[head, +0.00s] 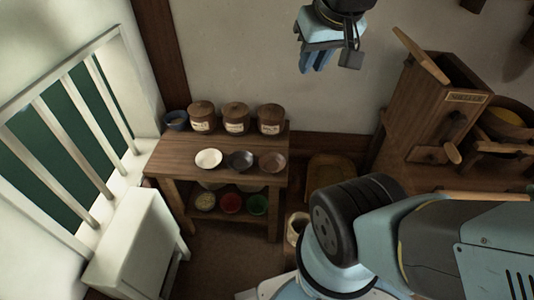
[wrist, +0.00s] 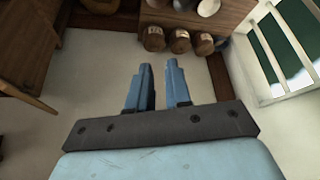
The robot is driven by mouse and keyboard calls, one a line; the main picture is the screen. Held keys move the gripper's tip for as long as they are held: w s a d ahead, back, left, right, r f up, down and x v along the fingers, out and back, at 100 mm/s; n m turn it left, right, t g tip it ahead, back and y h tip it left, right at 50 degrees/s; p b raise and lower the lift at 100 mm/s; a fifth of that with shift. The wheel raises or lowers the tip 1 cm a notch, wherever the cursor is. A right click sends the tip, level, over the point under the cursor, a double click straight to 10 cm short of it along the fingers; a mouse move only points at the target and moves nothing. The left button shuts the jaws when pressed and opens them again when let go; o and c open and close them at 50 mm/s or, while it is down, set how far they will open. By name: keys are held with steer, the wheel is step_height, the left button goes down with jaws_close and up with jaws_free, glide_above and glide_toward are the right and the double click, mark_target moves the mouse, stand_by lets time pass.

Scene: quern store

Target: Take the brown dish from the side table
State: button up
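The brown dish (head: 272,162) is a small, round, shallow bowl on the top of the wooden side table (head: 178,152). It is the rightmost of three bowls in a row, beside a dark grey bowl (head: 241,160) and a white bowl (head: 209,159). My gripper (head: 316,70) hangs high in front of the wall, above and to the right of the table, well apart from the dish. In the wrist view its two blue fingers (wrist: 158,66) stand apart with a narrow empty gap. The bowls are partly cut off at that view's top edge.
Three lidded jars (head: 235,117) and a blue-grey bowl (head: 176,119) line the table's back edge. Several coloured bowls (head: 230,204) sit on its lower shelf. A barred window (head: 75,120) and white cabinet (head: 137,240) are left. A wooden machine (head: 430,110) stands right.

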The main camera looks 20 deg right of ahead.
steer(key=w+f+g+h, duration=0.3)
steer(key=w+f+h, duration=0.1)
steer(key=w+f, duration=0.5)
steer(key=n+h, duration=0.3)
glide_above(262, 168)
steer(key=s+a, duration=0.3)
step_height(262, 168, down, 20)
steer(key=a+f+n, duration=0.1)
steer(key=a+f, duration=0.4)
steer(key=f, duration=0.6)
steer(key=shift+y, duration=0.3)
steer(key=x, duration=0.7)
steer(key=shift+s+f, duration=0.1)
steer(key=shift+f, duration=0.35)
steer(key=shift+x, duration=3.2)
steer(key=shift+d, duration=0.15)
steer(key=shift+c, duration=0.2)
jaws_close()
